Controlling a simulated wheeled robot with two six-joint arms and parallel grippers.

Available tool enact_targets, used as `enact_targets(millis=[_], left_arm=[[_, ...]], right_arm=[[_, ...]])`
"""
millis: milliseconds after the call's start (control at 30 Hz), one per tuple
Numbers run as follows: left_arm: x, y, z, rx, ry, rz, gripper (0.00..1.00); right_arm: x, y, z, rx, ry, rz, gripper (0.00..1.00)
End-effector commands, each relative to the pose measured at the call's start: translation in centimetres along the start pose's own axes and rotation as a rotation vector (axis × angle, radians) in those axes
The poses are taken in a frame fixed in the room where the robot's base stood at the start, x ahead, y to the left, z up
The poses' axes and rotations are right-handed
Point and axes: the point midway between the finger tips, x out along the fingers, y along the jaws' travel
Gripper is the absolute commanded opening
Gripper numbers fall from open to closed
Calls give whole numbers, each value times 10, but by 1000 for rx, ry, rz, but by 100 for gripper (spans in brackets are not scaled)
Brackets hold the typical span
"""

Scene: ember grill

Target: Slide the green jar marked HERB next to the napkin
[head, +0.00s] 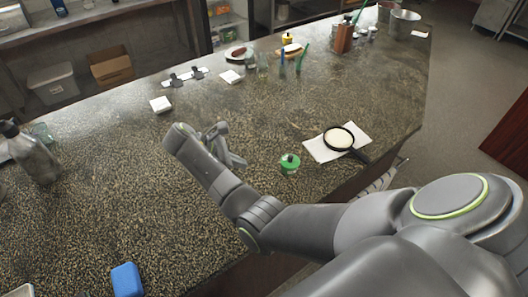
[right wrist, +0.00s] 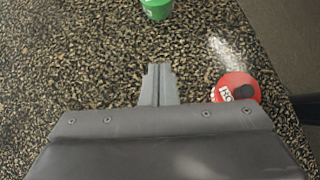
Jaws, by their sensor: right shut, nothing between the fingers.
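The green jar (head: 290,165) stands on the speckled counter, with a dark knob on top; its label is too small to read. It also shows at the top edge of the right wrist view (right wrist: 157,9), partly cut off. The white napkin (head: 318,150) lies flat to the right of the jar, with a gap between them. My right gripper (head: 238,158) is shut and empty, to the left of the green jar in the head view. In the right wrist view its fingertips (right wrist: 160,68) are together, apart from the jar. My left gripper is not in view.
A blue block (head: 127,280) lies near the front left. Bottles and utensils stand farther back.

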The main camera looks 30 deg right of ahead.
Motion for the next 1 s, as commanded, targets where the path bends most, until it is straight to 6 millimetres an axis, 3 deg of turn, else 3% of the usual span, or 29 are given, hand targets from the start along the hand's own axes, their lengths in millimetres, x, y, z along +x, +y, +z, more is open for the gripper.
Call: enact_targets(millis=[300,567,700,1000], left_arm=[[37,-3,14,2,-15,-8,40],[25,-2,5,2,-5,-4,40],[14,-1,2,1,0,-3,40],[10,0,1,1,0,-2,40]], right_arm=[[51,0,-4,3,-1,-1,0],[99,0,4,0,-3,-4,0],[111,0,21,1,-2,-3,0],[124,0,29,1,1,-1,0]])
